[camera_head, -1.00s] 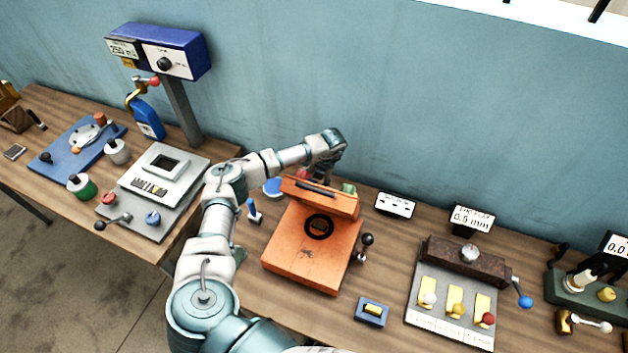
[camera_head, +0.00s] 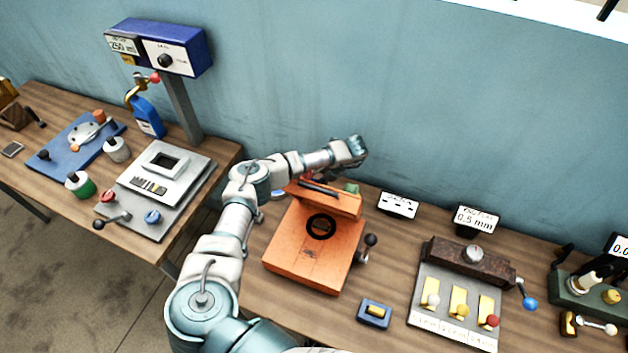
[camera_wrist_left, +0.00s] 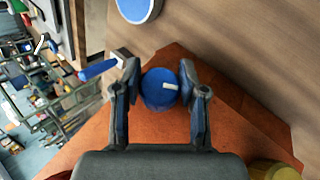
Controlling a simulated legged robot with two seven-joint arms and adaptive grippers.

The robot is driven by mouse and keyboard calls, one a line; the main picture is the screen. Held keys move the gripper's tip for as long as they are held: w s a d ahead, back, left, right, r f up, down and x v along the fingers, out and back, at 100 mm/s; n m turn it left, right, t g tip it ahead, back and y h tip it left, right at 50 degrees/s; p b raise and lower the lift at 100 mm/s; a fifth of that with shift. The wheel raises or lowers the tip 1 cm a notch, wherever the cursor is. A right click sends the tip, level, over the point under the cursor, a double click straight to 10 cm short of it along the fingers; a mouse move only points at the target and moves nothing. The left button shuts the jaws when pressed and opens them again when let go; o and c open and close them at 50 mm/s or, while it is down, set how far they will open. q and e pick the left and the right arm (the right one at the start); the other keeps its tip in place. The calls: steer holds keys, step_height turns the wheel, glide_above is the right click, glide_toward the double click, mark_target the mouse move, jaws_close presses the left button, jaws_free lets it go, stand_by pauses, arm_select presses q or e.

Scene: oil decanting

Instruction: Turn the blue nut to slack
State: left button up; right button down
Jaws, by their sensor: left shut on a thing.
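The blue nut (camera_wrist_left: 158,92), round with a white mark on its face, sits on the orange fixture (camera_wrist_left: 232,108) in the left wrist view. My left gripper (camera_wrist_left: 160,86) has one finger on each side of the nut and is shut on it. In the head view the orange fixture (camera_head: 308,256) stands on the bench with a raised block at its back. My left arm reaches over that block from the left; the nut and fingertips are hidden there. My right gripper is not in view.
A blue-handled lever (camera_wrist_left: 98,69) lies close to the left finger, and a blue disc (camera_wrist_left: 138,9) is above it. A black-knobbed lever (camera_head: 369,242) stands at the fixture's right. A small blue block (camera_head: 374,314) and a grey plate with yellow strips (camera_head: 425,315) are further right.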

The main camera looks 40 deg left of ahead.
arm_select(q)
steer(key=o, duration=1.2)
steer(key=shift+c, duration=0.2)
steer(key=shift+d, duration=0.15)
steer(key=v, duration=1.2)
